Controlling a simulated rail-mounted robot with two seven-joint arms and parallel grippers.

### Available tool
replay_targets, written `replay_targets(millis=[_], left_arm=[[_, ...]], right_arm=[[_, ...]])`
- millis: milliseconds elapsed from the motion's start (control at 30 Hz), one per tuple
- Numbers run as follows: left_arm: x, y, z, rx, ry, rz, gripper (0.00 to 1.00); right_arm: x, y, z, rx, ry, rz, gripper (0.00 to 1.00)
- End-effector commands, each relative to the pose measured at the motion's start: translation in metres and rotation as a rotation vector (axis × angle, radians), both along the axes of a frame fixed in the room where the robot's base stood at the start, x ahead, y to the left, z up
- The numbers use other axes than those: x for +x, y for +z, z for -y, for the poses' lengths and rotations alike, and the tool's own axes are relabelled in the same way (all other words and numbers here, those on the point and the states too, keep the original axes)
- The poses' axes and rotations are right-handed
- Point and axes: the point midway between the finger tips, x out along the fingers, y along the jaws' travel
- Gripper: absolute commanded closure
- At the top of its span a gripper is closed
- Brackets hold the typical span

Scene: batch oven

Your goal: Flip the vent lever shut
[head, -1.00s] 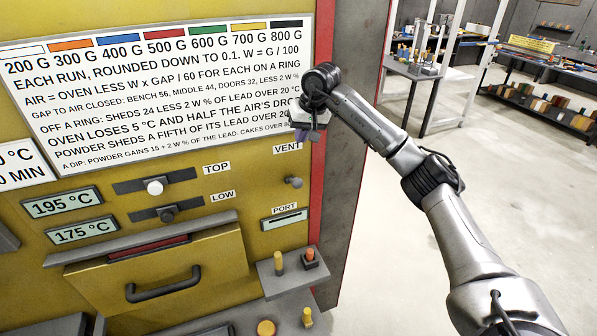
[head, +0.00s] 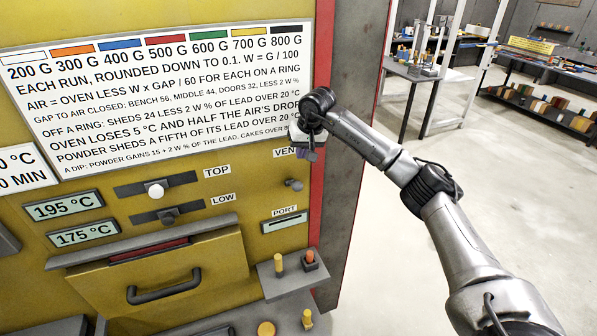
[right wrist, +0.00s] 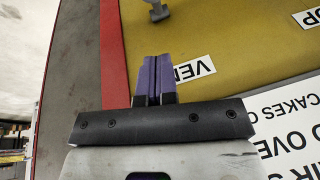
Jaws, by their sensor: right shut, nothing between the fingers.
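The vent lever (head: 294,184) is a small grey knob on the yellow oven front, below the partly covered VENT label (head: 283,153). In the right wrist view the lever (right wrist: 158,11) shows at the top edge, cut off by the frame, beyond the fingertips. My right gripper (head: 312,156) is above and slightly right of the lever in the head view, apart from it. Its purple fingers (right wrist: 153,58) are shut together and hold nothing. My left gripper is not in view.
A white sign (head: 160,95) covers the upper oven front. Below the lever are the PORT slot (head: 284,221) and a grey shelf (head: 290,288) with small pegs. Open floor lies to the right.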

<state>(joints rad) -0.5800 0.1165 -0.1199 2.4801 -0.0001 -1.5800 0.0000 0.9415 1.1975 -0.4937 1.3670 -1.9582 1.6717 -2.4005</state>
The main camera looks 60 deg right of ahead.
Motion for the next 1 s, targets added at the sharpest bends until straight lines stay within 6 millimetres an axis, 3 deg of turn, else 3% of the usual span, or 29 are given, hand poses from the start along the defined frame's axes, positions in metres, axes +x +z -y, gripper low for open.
replay_targets(millis=[200, 433, 1000], left_arm=[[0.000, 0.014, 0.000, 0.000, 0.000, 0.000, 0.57], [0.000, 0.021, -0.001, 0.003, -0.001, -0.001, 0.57], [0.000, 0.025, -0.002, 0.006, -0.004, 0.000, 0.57]], right_arm=[[0.011, -0.039, 0.001, 0.002, -0.001, -0.003, 1.00], [0.004, -0.057, -0.009, 0.000, 0.000, -0.001, 1.00], [0.001, -0.070, -0.016, 0.001, -0.002, 0.002, 1.00]])
